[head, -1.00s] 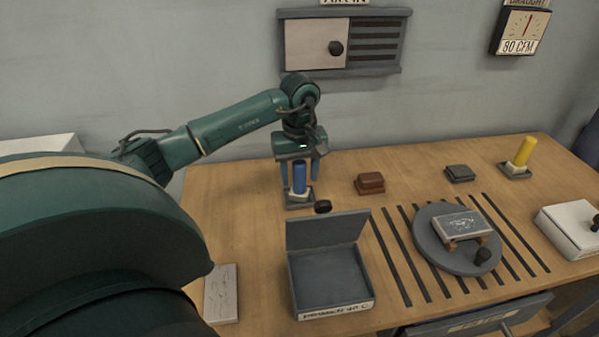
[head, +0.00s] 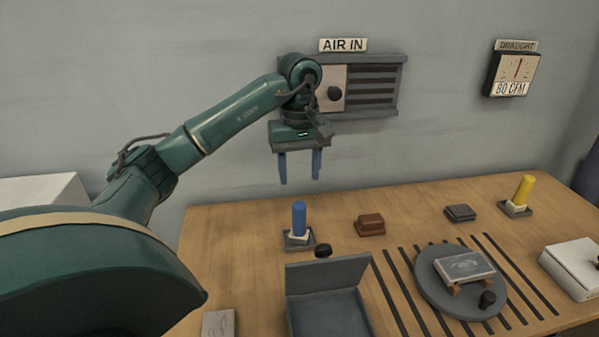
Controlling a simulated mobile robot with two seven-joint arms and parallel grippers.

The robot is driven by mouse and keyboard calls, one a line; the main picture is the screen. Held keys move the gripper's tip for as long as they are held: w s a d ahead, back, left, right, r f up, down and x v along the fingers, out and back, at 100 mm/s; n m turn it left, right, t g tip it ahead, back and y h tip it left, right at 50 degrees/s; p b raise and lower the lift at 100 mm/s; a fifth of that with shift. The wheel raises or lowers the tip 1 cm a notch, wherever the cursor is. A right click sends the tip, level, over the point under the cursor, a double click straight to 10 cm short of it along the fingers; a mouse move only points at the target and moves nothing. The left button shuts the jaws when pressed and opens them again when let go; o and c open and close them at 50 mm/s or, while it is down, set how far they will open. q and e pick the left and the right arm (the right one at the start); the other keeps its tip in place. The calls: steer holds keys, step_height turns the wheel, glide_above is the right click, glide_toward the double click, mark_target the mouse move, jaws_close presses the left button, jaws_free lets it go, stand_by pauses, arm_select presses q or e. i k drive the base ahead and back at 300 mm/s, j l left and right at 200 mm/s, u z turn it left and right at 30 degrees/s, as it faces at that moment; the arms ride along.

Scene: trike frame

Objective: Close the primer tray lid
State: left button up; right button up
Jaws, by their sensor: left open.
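The primer tray appears to be the grey box (head: 336,318) at the front middle of the table, cut off by the bottom edge of the head view. Its lid (head: 328,275) stands up at the back, open, with a black knob (head: 323,250) behind its top edge. My left gripper (head: 300,182) is open and empty, with its blue fingers pointing down. It hangs in the air above a blue cylinder (head: 299,217) that stands on a small grey base, behind the box. My right gripper is not in view.
A brown block (head: 370,225) and a dark grey block (head: 460,212) lie at the back of the table. A yellow cylinder (head: 523,189) stands at the back right. A round turntable (head: 432,285) holds a small plate. A white box (head: 573,266) sits at the right edge.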

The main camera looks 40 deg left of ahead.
mark_target(324, 273)
steer(key=k+l, duration=0.75)
steer(key=l, duration=0.2)
